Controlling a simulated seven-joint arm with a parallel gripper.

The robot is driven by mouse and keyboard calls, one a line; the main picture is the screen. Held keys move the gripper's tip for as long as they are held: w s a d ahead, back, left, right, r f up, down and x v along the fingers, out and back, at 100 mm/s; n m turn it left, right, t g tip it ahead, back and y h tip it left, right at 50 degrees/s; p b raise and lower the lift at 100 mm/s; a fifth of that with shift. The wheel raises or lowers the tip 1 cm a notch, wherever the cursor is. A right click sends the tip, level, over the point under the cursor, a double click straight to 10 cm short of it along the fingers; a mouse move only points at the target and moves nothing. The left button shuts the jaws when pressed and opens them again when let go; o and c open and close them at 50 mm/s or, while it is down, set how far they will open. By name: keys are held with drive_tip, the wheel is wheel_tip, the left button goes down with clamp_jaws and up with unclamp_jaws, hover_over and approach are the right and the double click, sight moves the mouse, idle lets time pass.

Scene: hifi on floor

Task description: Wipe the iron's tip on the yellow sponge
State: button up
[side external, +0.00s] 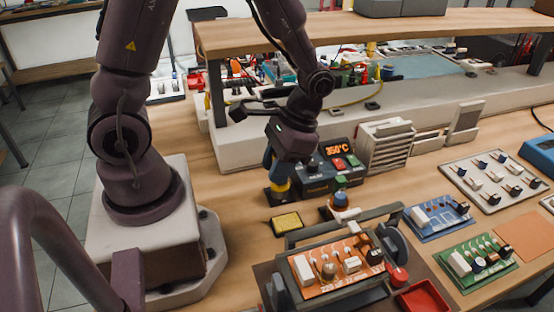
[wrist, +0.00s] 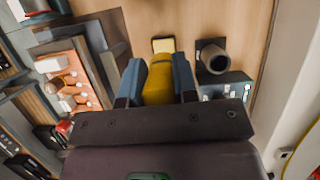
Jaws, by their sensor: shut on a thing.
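My gripper (wrist: 158,84) is shut on the soldering iron. The iron's yellow handle (wrist: 158,82) shows between the blue fingers in the wrist view. In the side view the gripper (side external: 279,172) is low over the bench, and the handle shows as a small yellow patch below the fingers. The iron's tip is hidden in both views. The yellow sponge (side external: 286,222) lies in a dark tray on the bench, in front and slightly right of the gripper. It also shows just beyond the handle in the wrist view (wrist: 163,45). The iron is apart from the sponge.
A dark tube-shaped holder (wrist: 213,58) stands beside the sponge. The soldering station (side external: 332,168) reads about 350°C behind the gripper. An orange circuit board (side external: 340,268) sits in a vise at front right. Blue (side external: 440,216) and green (side external: 478,260) boards lie further right.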

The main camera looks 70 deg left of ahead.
sight(281, 189)
drive_tip(key=shift+f, duration=3)
drive_tip(key=shift+w+f, duration=0.15)
drive_tip(key=shift+w, duration=1.5)
clamp_jaws()
drive_tip(key=shift+s, duration=0.85)
drive_tip(key=shift+s+f, duration=0.1)
drive_tip(key=shift+s, duration=0.7)
drive_tip(key=shift+w, duration=1.75)
wheel_tip(281, 189, up, 8)
drive_tip(key=shift+r, duration=0.2)
